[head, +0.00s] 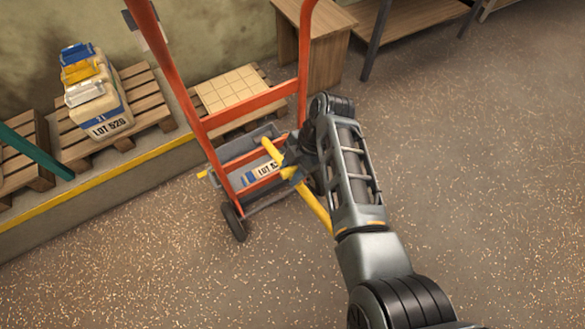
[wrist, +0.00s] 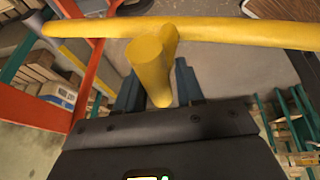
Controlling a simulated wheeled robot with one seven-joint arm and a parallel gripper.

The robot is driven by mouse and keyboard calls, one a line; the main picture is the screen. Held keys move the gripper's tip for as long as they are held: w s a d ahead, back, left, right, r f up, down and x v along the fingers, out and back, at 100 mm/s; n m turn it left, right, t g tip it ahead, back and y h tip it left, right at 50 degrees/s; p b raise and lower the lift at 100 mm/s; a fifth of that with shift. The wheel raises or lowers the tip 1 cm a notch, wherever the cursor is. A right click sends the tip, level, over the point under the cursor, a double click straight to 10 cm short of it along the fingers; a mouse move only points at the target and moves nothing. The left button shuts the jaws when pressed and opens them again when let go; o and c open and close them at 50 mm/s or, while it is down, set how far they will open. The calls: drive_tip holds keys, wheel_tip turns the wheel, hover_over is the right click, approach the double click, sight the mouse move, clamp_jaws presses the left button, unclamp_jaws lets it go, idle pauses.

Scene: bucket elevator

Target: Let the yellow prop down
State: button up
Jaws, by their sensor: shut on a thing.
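The yellow prop (head: 316,208) is a bar slanting across the lower front of the orange hand truck (head: 252,119). In the wrist view the prop (wrist: 235,29) runs across the top, with a stubby yellow peg standing out toward me. My gripper (head: 289,172) is at the prop beside the truck's right side. In the wrist view my gripper (wrist: 158,92) has its blue-grey fingers on both sides of the peg, shut on it. My arm hides part of the prop's middle and the truck's right side.
A wooden table (head: 318,30) stands behind. The speckled floor at right and front is clear.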

clamp_jaws()
drive_tip(key=shift+d+f, duration=0.1)
drive_tip(key=shift+f, duration=0.05)
